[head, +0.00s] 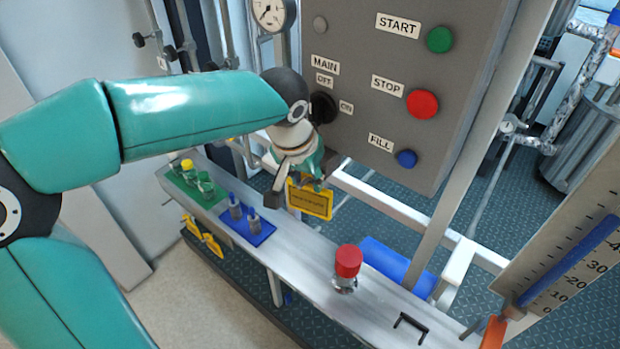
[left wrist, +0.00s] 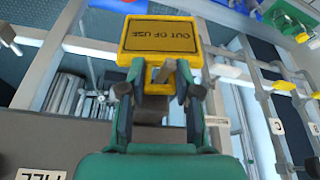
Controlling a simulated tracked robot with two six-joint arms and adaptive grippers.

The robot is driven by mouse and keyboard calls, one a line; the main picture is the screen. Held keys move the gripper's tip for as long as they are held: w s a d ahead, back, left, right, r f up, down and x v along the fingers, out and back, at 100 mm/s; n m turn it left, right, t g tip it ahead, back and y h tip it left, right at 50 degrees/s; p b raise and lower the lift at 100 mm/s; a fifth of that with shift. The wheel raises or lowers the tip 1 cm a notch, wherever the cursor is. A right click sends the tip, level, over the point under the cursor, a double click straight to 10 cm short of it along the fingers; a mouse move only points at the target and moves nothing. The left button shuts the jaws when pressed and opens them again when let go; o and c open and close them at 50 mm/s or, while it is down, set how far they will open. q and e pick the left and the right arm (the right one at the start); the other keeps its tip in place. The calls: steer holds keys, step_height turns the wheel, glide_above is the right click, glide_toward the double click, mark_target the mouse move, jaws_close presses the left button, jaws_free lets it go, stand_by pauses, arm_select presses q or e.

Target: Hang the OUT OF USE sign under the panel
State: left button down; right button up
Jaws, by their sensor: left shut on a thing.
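The yellow OUT OF USE sign (head: 312,201) hangs in the air in front of the rail, just below the lower left part of the grey panel (head: 395,85). My left gripper (head: 304,181) is shut on the sign's upper part. In the left wrist view the sign (left wrist: 160,37) shows upside down, its narrow yellow tab between the fingers of my left gripper (left wrist: 160,84). The panel's lower edge (left wrist: 30,140) shows at the bottom left there. I cannot make out a hook under the panel. My right gripper is not in view.
A metal shelf (head: 305,272) runs below, with a green tray (head: 186,190), a blue tray (head: 232,222) and a red-capped bottle (head: 347,267). Yellow pieces (head: 203,237) hang at its front. A white rail (head: 385,199) runs behind the sign. A scale board (head: 570,250) stands at right.

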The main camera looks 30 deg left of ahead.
arm_select(q)
steer(key=c, duration=0.7)
jaws_free()
steer(key=v, duration=1.2)
